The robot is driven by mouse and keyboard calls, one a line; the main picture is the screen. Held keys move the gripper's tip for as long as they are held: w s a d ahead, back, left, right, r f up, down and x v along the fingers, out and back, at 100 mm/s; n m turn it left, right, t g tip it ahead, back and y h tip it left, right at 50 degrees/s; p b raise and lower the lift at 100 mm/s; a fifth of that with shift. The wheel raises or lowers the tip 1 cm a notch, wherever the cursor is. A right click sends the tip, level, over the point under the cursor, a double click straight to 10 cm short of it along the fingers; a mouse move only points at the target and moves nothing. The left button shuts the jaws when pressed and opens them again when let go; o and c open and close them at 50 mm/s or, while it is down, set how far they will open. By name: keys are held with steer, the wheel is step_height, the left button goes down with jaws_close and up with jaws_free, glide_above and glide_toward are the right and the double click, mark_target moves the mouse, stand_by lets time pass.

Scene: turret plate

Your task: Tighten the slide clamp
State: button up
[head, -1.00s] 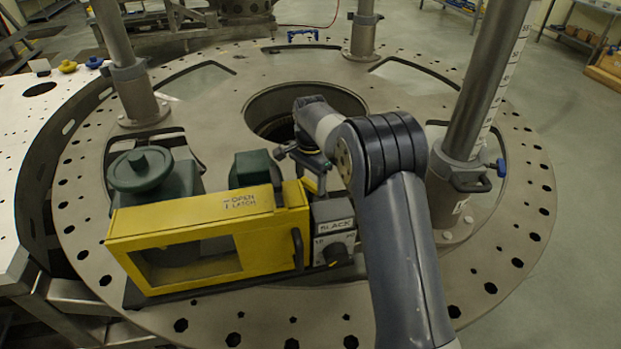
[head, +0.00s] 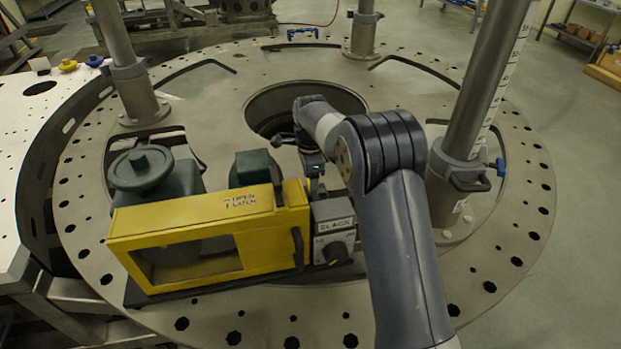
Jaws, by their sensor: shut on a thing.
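My gripper (head: 312,162) is at the back right corner of a yellow-framed machine (head: 200,212), beside the dark opening of the plate. It is shut on a small dark part, mostly hidden by the gripper and wrist. A short dark bar (head: 284,138) sticks out to the left of the gripper; I cannot tell whether it is the slide clamp's handle. The machine has a green handwheel (head: 140,165), a green block (head: 252,168), a label reading "OPEN LATCH" and a grey box (head: 333,230) with a black knob.
The round turret plate (head: 230,85) has holes around its rim. A thick post with a scale (head: 487,85) and a blue-tipped clamp (head: 472,180) stands right of my arm. Other posts stand at the back and left. A white table (head: 25,130) lies at left.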

stand_by(0.3)
steer(key=o, duration=1)
steer(key=shift+r, duration=0.1)
step_height(320, 180, up, 11)
steer(key=shift+f+b, duration=0.15)
steer(key=shift+b, duration=0.55)
step_height(320, 180, down, 11)
steer(key=shift+r+p, duration=0.1)
steer(key=shift+p, duration=0.6)
